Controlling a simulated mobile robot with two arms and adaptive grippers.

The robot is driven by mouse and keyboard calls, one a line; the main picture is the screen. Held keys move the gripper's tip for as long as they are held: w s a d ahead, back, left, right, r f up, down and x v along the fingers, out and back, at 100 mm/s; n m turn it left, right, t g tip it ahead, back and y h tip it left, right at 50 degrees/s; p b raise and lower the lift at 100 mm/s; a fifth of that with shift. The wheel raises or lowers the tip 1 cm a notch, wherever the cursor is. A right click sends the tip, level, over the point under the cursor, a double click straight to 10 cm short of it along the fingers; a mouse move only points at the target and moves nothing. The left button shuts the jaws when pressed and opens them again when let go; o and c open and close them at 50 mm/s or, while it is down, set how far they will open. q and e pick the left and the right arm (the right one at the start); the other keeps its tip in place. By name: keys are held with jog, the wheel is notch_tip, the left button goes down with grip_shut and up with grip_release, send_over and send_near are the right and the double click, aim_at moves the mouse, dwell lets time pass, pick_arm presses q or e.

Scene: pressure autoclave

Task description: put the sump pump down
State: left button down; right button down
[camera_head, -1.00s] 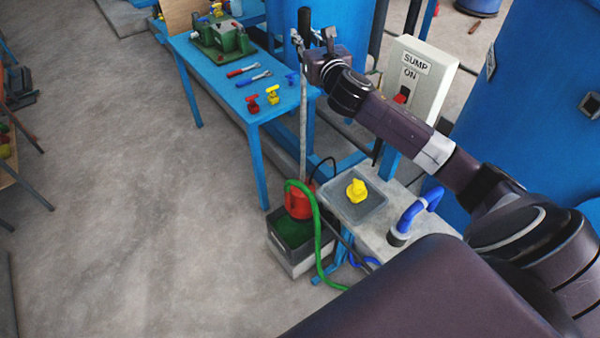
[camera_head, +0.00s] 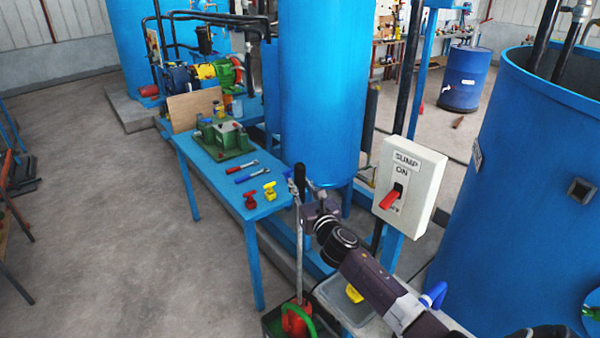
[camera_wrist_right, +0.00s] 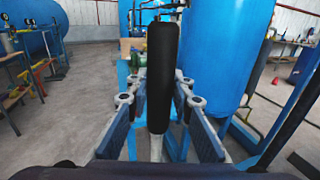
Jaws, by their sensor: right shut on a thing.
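The sump pump has a red body (camera_head: 297,320) at the lower edge of the head view, on a tall grey rod with a black handle (camera_head: 299,180). A green hose runs from it. The body is at the dark sump box (camera_head: 268,320); its underside is out of frame, so I cannot tell whether it rests on the bottom. My right gripper (camera_head: 305,200) is shut on the pump's upright handle. In the right wrist view the black handle (camera_wrist_right: 163,75) stands between the two blue-padded fingers (camera_wrist_right: 158,122). My left gripper is not in view.
A grey tray (camera_head: 335,298) with a yellow part stands right of the pump. The SUMP switch box (camera_head: 409,185) with its red lever is behind my right arm. A blue bench (camera_head: 222,178) with tools and valves stands behind.

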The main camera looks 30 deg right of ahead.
aim_at(302, 199)
jog(key=shift+w+d+f, duration=0.1)
jog(key=shift+f, duration=0.4)
jog(key=shift+f+b, duration=0.55)
jog(key=shift+f, duration=1.05)
jog(key=c, duration=2.1)
grip_release()
jog(key=shift+f, duration=0.35)
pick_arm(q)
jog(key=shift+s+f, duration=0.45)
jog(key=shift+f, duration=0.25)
pick_arm(e)
jog(key=o, duration=0.4)
jog(key=shift+s+r, duration=0.1)
jog(key=shift+s, duration=0.1)
jog(key=shift+s+a, duration=0.2)
jog(key=shift+s, duration=0.25)
pick_arm(q)
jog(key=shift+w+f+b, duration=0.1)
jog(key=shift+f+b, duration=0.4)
jog(key=shift+b, duration=0.05)
pick_arm(e)
jog(key=v, duration=1.1)
